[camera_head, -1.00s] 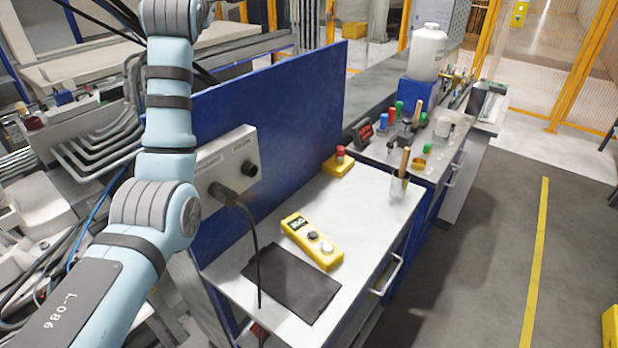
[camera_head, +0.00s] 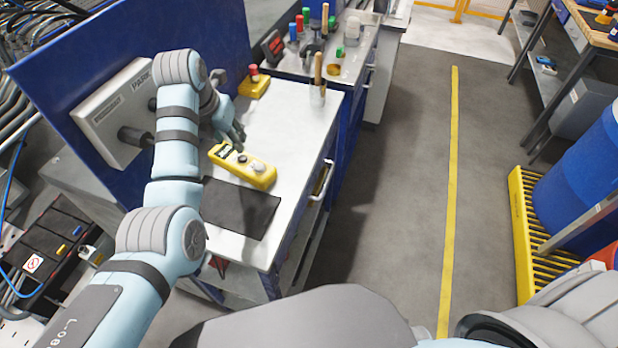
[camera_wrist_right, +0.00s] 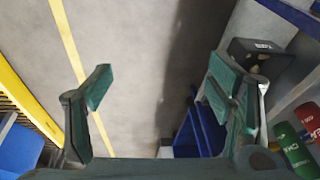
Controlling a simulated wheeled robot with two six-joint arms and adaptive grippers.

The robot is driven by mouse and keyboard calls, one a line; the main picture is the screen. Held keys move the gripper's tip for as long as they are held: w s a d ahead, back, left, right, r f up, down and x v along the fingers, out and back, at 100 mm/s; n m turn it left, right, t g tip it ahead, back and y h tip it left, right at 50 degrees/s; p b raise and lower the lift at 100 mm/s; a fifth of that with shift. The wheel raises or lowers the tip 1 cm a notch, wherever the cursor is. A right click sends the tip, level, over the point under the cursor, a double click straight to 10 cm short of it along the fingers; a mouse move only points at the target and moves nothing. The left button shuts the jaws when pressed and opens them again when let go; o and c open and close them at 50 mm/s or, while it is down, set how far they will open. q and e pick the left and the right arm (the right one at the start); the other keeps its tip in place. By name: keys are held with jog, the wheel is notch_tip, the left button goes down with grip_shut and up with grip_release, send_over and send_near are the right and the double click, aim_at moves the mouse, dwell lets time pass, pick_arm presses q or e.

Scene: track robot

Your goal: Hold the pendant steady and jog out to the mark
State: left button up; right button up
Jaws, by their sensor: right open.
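The yellow pendant (camera_head: 260,176), with a small dark display and round buttons, lies on the pale bench top (camera_head: 290,130) at the upper edge of a black mat (camera_head: 240,208). My left gripper (camera_head: 238,136) is just above the display end of the pendant in the head view. Its fingers are small and partly hidden by the wrist, so their opening and any contact are unclear. My right gripper (camera_wrist_right: 160,90) is open and empty, over the grey floor in the right wrist view. A yellow line (camera_head: 451,180) runs along the floor; no other mark is clear.
A grey box (camera_head: 105,112) is fixed to the blue panel (camera_head: 60,75) behind the bench. A yellow block with a red button (camera_head: 254,84) and a cup with a wooden-handled tool (camera_head: 318,90) stand farther back. A blue drum (camera_head: 590,175) is at right. The aisle floor is clear.

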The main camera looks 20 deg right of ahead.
jog(key=w+r+m+t+y, duration=0.1)
jog(key=w+r+m, duration=0.3)
jog(key=w, duration=0.3)
jog(key=w+r+m+t, duration=0.2)
jog(key=w+r+m, duration=0.2)
jog(key=w, duration=0.3)
jog(key=m+t+y, duration=0.4)
jog(key=m+y, duration=0.5)
jog(key=m, duration=0.5)
send_near(271, 175)
jog(key=shift+h, duration=0.3)
jog(key=x, duration=1)
jog(key=shift+a+r, duration=0.1)
jog(key=shift+a, duration=0.2)
pick_arm(q)
jog(key=shift+w, duration=0.1)
jog(key=shift+c, duration=0.4)
pick_arm(e)
grip_shut()
pick_arm(q)
grip_shut()
